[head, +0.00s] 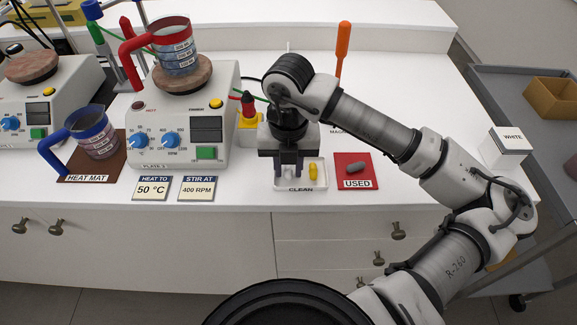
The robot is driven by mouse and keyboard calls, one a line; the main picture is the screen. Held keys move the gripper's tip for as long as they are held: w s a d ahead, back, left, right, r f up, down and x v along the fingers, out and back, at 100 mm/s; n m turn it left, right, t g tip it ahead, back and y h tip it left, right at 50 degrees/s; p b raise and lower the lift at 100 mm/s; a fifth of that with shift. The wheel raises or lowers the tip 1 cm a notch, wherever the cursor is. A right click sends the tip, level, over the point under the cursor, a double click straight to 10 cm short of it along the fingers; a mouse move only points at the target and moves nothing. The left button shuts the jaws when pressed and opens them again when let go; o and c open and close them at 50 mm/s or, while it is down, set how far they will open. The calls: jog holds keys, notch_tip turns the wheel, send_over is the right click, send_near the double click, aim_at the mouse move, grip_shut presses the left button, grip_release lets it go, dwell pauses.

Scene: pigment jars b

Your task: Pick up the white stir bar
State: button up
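My gripper (288,172) points down over the left part of the white tray labelled CLEAN (318,184). Its two fingers look apart, with a pale gap between them. I cannot make out a white stir bar; the gripper covers that part of the tray, and white on white is hard to tell. A yellow stir bar (313,172) stands out in the tray just right of the fingers. A grey stir bar (355,168) lies on the red USED tray (343,178) further right.
Left of the gripper are a hot plate (147,150) with a red-handled beaker (177,62), a blue-handled beaker (95,140) on a brown mat, and two signs. The counter's front edge is close to the trays.

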grip_shut()
jog(key=shift+r, duration=0.1)
dwell(0.3)
